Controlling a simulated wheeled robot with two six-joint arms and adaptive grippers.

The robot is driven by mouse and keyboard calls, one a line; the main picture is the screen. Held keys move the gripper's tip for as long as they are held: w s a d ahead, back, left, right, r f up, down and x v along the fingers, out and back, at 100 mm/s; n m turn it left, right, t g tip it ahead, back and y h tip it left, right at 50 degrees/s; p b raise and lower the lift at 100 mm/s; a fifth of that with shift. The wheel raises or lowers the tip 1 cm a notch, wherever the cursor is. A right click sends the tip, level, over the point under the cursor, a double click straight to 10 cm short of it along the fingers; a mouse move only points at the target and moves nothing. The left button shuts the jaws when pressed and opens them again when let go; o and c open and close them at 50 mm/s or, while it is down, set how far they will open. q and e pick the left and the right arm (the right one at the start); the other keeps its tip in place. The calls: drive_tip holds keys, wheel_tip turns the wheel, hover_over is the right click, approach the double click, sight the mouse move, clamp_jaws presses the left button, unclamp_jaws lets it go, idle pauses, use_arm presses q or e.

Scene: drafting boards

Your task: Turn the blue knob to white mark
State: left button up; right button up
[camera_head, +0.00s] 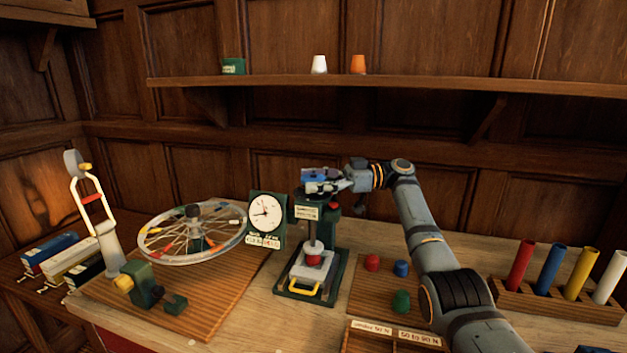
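The blue knob (314,174) is on top of a dark green press-like tester (333,232) in the middle of the bench. My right gripper (322,186) reaches in from the right and has its fingers at the knob, covering part of it. The fingers overlap the knob in this view, and I cannot tell whether they are closed on it. I cannot make out the white mark. A red piece (313,260) sits on the tester's pale platform, under its ram. My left gripper is not in view.
A round dial (265,212) stands left of the tester. Further left is a spoked wheel (150,246) on a wooden board. Red (372,262), blue (401,268) and green (401,301) pieces stand right of the tester, near my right arm. A rack (560,303) holds several coloured cylinders at right.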

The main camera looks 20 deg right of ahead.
drive_tip(key=shift+o, duration=0.2)
drive_tip(key=shift+d+r, duration=0.1)
drive_tip(key=s+d, duration=0.1)
drive_tip(key=d, duration=0.6)
drive_tip(key=shift+s+d, duration=0.1)
drive_tip(key=shift+d, duration=0.05)
